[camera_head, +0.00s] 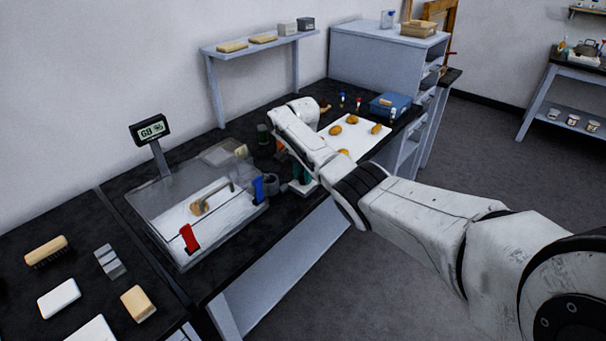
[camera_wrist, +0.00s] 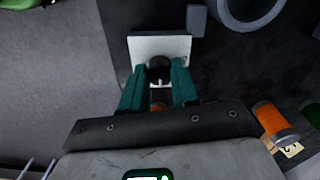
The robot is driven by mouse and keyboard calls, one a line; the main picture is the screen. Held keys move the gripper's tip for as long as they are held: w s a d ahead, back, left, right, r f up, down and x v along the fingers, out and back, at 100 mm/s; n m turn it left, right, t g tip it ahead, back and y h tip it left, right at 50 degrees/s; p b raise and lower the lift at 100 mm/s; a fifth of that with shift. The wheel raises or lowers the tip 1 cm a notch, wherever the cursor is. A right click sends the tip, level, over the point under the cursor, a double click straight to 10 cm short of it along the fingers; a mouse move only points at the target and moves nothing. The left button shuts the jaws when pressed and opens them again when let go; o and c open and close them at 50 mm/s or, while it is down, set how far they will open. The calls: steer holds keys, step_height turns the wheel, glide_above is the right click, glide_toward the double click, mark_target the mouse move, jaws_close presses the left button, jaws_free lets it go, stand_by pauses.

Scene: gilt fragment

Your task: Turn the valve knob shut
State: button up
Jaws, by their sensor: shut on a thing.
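The valve knob (camera_wrist: 159,66) is a dark round knob with a small light mark, on a white square plate (camera_wrist: 143,46) in the wrist view. My gripper (camera_wrist: 160,78) has green fingers, one at each side of the knob, and it is shut on the knob. In the head view, my gripper (camera_head: 301,174) points down at the bench's front edge, right of the grey cup. The arm and fingers hide the knob there.
A clear-walled tray (camera_head: 165,213) with red and blue clamps stands left of my gripper. A white board (camera_head: 367,139) with several orange-brown pieces lies behind the arm. A grey cup (camera_head: 271,184) and an orange cylinder (camera_wrist: 275,122) are close by. Open floor lies right.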

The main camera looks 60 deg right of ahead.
jaws_close()
steer(key=shift+n, duration=0.3)
steer(key=n, duration=0.3)
steer(key=shift+p, duration=0.3)
steer(key=n, duration=0.9)
steer(key=shift+r+n, duration=0.1)
steer(key=shift+n, duration=2.5)
